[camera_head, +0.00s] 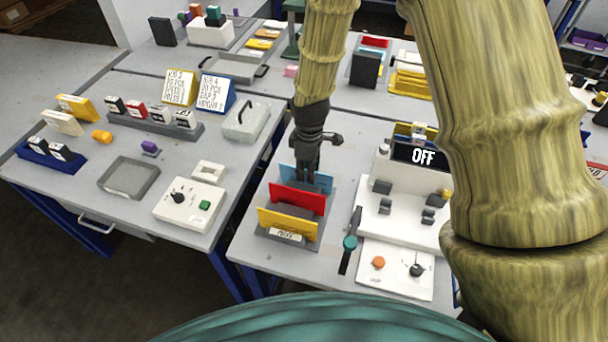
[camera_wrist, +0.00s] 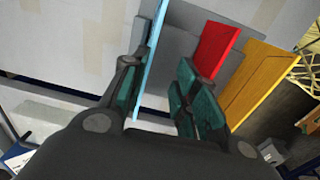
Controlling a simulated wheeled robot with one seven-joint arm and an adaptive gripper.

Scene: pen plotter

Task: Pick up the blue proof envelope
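The blue proof envelope (camera_head: 322,178) stands upright in the back slot of a grey rack (camera_head: 312,245), behind a red envelope (camera_head: 298,200) and a yellow envelope (camera_head: 287,223). My gripper (camera_head: 308,166) points down at the top of the blue envelope and hides part of it. In the wrist view my gripper (camera_wrist: 162,82) is open. The blue envelope (camera_wrist: 153,58) shows edge-on between the fingers, close beside the left finger; I cannot tell if they touch. The right finger lies between the blue envelope and the red envelope (camera_wrist: 214,50).
A white machine with an "OFF" display (camera_head: 422,157) stands right of the rack. A teal-knobbed lever (camera_head: 349,243) and a white control panel (camera_head: 395,270) are in front of it. A second table with trays and card holders is at left, across a gap.

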